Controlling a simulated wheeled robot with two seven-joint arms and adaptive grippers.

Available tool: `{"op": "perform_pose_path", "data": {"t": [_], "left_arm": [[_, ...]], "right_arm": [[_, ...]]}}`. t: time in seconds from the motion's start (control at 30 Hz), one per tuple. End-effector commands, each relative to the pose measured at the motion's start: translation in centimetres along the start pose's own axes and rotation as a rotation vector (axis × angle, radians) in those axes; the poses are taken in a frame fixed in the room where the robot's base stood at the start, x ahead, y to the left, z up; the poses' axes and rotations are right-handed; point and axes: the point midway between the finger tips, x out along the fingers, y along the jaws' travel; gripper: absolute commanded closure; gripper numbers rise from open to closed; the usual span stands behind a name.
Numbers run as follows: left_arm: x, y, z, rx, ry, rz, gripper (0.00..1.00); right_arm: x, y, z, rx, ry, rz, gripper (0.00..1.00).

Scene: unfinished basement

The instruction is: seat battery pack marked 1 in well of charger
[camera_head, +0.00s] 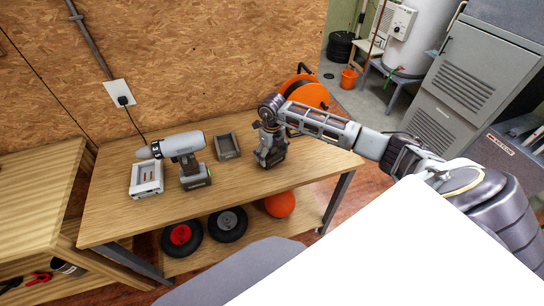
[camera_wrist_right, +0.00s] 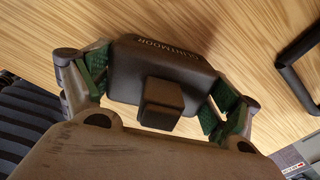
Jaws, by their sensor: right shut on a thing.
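My right gripper (camera_head: 271,143) is shut on a dark battery pack (camera_head: 272,158) at the right part of the workbench. In the right wrist view the pack (camera_wrist_right: 160,75) is black with a raised block, between the green finger pads of the gripper (camera_wrist_right: 160,97). No number 1 is readable on it. I cannot tell whether it touches the bench. A white charger (camera_head: 147,189) with an open well lies at the bench's left, well apart from the gripper. My left gripper is not in view.
A grey cordless drill (camera_head: 187,147) stands on its dark base just right of the charger. A grey open tray (camera_head: 228,147) lies between drill and gripper. An orange cable reel (camera_head: 309,93) is behind my right gripper. The front of the bench top (camera_head: 115,215) is clear.

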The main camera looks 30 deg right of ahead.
Motion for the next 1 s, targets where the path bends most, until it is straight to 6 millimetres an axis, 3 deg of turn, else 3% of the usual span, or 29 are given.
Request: {"op": "perform_pose_path", "data": {"t": [0.37,1.0], "left_arm": [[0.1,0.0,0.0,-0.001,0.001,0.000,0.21],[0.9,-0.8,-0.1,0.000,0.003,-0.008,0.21]], "right_arm": [[-1.0,0.0,0.1,0.000,-0.004,0.001,0.50],[-9.0,0.0,0.1,0.000,-0.003,0.000,0.50]]}}
